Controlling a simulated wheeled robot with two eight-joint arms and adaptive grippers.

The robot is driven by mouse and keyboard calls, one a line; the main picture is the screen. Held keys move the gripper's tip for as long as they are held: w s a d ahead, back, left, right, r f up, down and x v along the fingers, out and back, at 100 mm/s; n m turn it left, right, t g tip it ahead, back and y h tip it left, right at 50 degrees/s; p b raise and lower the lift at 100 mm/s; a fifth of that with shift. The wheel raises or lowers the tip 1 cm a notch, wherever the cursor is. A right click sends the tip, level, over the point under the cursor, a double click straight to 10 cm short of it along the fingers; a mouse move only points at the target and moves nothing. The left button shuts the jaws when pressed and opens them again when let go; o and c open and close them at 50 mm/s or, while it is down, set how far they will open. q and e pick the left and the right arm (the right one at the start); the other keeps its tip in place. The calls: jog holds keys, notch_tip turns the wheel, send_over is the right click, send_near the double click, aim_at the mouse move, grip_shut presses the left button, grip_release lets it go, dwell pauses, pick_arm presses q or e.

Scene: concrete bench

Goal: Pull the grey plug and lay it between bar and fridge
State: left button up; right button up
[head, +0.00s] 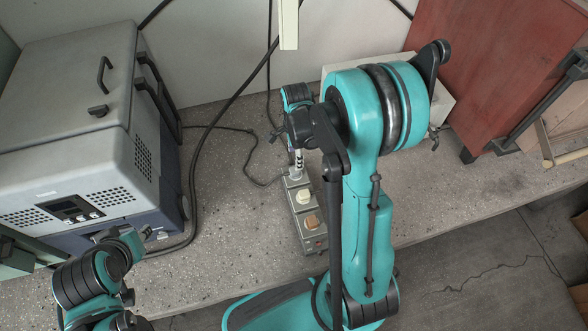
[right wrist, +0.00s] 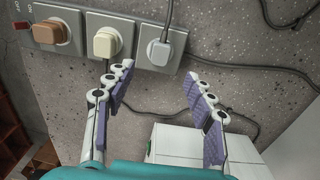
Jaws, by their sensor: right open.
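The power bar (head: 317,243) lies on the bench under my right arm, with a brown plug (head: 311,222) and a cream plug (head: 304,196) seated in it. In the right wrist view the grey plug (right wrist: 160,53) sits in the bar's end socket, its cable running up out of the picture. My right gripper (right wrist: 158,74) is open, its fingertips just short of the grey plug and to either side of it, apart from it. The fridge (head: 75,110) stands on the bench at left. My left gripper (head: 150,236) is in front of the fridge; its jaws are unclear.
Bare bench (head: 230,190) lies between the bar and the fridge, crossed by dark cables (head: 203,150). A white box (right wrist: 185,147) stands behind the bar's end. A red cabinet (head: 480,60) stands at the back right. The bench's front edge is close to the bar.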

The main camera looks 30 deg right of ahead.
aim_at(295, 172)
jog(key=shift+f, duration=0.15)
notch_tip(295, 172, down, 9)
jog(key=b, duration=0.7)
jog(key=shift+b, duration=0.3)
dwell(0.7)
grip_shut()
jog(key=shift+r, duration=0.2)
jog(key=shift+r+p, duration=2.2)
jog(key=shift+r, duration=0.8)
